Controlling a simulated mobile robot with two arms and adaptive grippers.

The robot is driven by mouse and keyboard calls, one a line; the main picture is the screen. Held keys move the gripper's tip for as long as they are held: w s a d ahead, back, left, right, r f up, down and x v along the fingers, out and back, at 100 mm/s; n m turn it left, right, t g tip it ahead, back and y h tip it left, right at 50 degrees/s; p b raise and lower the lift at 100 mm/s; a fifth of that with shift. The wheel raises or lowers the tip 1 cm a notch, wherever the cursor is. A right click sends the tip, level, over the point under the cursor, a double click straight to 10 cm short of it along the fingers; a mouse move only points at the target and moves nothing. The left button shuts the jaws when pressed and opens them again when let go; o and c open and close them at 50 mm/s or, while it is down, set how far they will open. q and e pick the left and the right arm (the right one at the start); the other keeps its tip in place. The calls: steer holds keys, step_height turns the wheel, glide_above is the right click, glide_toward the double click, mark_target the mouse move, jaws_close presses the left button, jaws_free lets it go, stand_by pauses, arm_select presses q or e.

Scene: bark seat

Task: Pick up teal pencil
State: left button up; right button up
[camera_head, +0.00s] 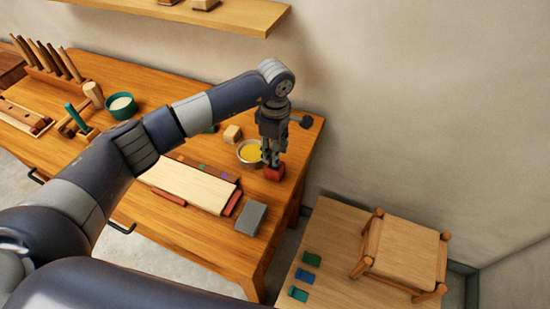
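A teal stick (76,117), the only pencil-like teal thing I can see, leans in a small wooden holder on the left part of the workbench. My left gripper (271,163) points down at the right end of the bench, well to the right of the stick. Its fingertips are at a small red block (274,173). The fingers are too small to tell whether they are open or shut, or whether they grip the block. My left arm crosses the picture and hides part of the bench between stick and gripper. My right gripper is not in view.
Beside the stick are a teal bowl (122,106) and a rack of wooden-handled tools (50,62). A yellow-filled bowl (250,153), a pale board (190,185) and a grey block (250,218) lie near the gripper. A wooden stool (405,252) stands at right.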

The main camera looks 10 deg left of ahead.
arm_select(q)
jaws_close()
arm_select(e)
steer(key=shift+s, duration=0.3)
arm_select(q)
steer(key=shift+r, duration=0.1)
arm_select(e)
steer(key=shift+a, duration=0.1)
